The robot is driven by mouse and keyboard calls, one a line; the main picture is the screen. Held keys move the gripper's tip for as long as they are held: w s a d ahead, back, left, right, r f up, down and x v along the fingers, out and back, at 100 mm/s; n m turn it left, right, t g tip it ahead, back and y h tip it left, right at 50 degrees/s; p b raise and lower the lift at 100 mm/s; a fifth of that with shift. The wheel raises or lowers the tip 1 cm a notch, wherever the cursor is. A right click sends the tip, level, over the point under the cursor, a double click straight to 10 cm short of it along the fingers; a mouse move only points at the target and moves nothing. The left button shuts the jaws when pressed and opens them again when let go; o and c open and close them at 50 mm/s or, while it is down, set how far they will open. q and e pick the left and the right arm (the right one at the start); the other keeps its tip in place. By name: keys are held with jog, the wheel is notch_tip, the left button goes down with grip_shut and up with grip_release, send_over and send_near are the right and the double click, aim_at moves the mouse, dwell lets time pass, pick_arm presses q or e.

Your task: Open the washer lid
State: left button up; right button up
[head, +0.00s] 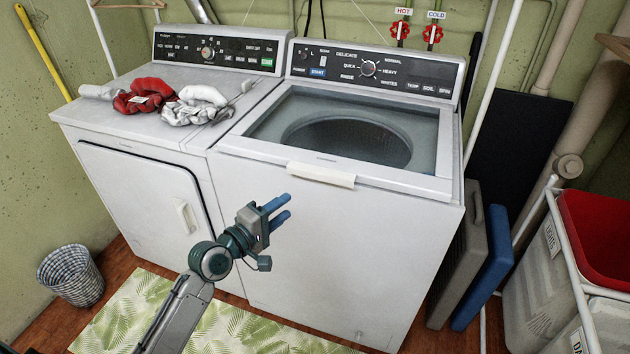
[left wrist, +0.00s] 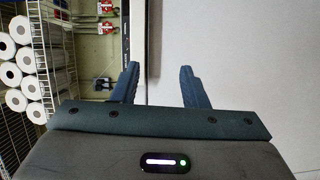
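The white washer (head: 330,240) stands on the right, next to the dryer. Its lid (head: 258,121) lies flat and closed on top, with a large clear window showing the round drum. A pale handle (head: 321,175) juts from the lid's front edge. My left gripper (head: 283,207) is in front of the washer's front panel, below and left of the handle, apart from it. Its blue fingers are spread and empty; they also show apart in the left wrist view (left wrist: 161,76), against a plain white surface. My right gripper is in neither view.
A white dryer (head: 140,190) stands left, with red and white laundry (head: 150,95) on top. A woven basket (head: 72,275) and leaf-pattern mat (head: 120,305) are on the floor. Folded grey (head: 458,260) and blue (head: 487,265) panels and a laundry cart (head: 545,285) stand right.

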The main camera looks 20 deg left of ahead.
aim_at(319, 178)
pick_arm(q)
jog(key=shift+h, duration=0.3)
jog(key=w+d+r, duration=0.1)
jog(key=w, duration=0.2)
jog(key=w+d+r, duration=0.1)
jog(key=w+d, duration=0.1)
jog(key=w, duration=0.1)
jog(key=w+d+r+p, duration=0.1)
jog(key=w+d, duration=0.1)
jog(key=w, duration=0.1)
jog(key=shift+w+d, duration=0.15)
jog(key=shift+d, duration=0.05)
grip_shut()
